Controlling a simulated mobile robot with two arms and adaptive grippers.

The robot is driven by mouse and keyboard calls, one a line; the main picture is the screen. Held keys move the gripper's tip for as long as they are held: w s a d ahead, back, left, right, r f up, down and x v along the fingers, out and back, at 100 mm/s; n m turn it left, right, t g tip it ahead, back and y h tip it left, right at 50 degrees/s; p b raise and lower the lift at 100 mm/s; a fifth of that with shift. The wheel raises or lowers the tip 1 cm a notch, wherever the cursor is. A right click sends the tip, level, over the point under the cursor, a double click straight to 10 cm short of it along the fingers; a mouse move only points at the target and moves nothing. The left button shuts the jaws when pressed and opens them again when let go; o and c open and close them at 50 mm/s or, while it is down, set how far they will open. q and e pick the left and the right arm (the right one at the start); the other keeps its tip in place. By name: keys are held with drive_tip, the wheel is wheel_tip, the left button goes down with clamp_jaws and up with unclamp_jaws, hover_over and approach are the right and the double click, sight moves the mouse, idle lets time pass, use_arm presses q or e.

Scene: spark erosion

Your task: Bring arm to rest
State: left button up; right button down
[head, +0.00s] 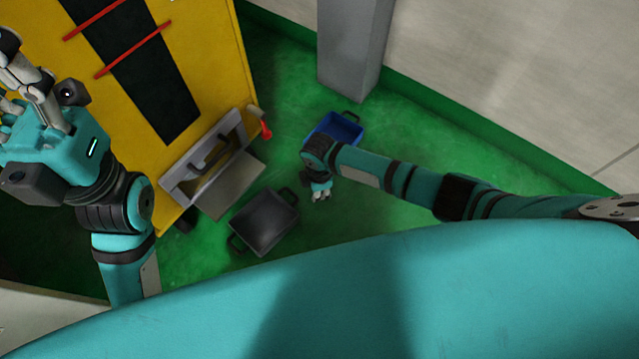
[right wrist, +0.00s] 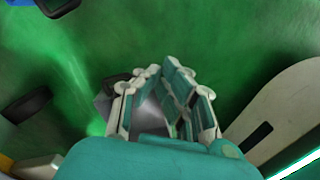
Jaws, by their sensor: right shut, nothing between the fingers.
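My right arm reaches in from the right in the head view. Its gripper (head: 320,194) hangs above the green floor, between a blue bin and a dark grey bin. In the right wrist view the fingers of this gripper (right wrist: 162,68) are drawn together with nothing held. My left gripper (head: 12,72) is raised at the left edge of the head view, in front of the yellow cabinet. Its fingers are partly cut off by the frame, so I cannot tell how far apart they are.
The yellow cabinet (head: 205,60) has an opened grey drawer or flap (head: 235,185) with a red handle (head: 266,130) beside it. The dark grey bin (head: 264,222) and blue bin (head: 338,128) stand on the floor. A grey pillar (head: 350,45) rises behind. Green floor (head: 400,130) is clear toward the wall.

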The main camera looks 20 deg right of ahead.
drive_tip(key=shift+r, duration=0.5)
